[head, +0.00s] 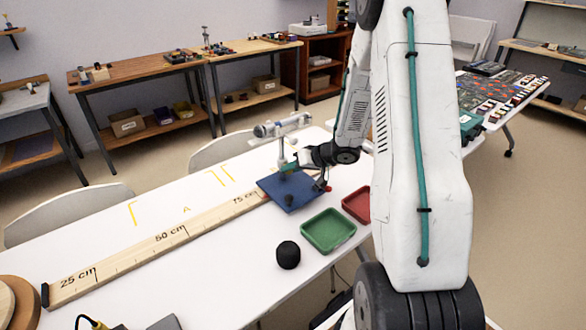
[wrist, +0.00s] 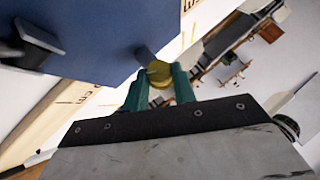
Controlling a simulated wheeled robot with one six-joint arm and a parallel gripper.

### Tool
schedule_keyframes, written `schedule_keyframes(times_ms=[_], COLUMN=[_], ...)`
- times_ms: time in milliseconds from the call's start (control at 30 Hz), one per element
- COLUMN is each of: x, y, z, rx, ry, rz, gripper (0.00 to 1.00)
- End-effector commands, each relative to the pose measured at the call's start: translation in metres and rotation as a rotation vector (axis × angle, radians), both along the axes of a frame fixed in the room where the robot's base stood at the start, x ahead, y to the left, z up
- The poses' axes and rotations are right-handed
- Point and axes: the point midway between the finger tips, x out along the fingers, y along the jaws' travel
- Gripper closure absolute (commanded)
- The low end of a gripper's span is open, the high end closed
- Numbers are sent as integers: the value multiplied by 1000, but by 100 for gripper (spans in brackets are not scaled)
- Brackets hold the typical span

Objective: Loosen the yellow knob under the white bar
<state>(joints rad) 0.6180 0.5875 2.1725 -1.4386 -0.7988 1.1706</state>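The yellow knob (wrist: 158,73) shows in the wrist view between the tips of my gripper's two green fingers (wrist: 160,82). Both fingers appear to touch its sides, with no clear gap. In the head view my gripper (head: 291,168) reaches in from the right, beside the post below the white bar (head: 283,124). The knob cannot be made out there. The white bar lies roughly level on its post above a blue plate (head: 274,188).
A green tray (head: 328,243), a red tray (head: 349,207) and a black round object (head: 288,255) stand near the plate. A wooden ruler (head: 130,258) runs along the white table (head: 90,225). My arm hides part of the table's right side.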

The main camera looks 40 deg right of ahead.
Motion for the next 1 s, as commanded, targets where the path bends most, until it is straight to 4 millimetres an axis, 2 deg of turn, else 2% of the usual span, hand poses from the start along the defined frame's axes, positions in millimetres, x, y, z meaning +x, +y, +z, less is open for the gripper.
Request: schedule_keyframes(times_ms=[267, 467, 1000], x=[0, 0, -1], y=[1, 3, 11], z=[1, 1, 2], rx=[-25, -112, -571], ry=[-1, -4, -16], rz=[1, 1, 0], gripper=[96, 96, 96])
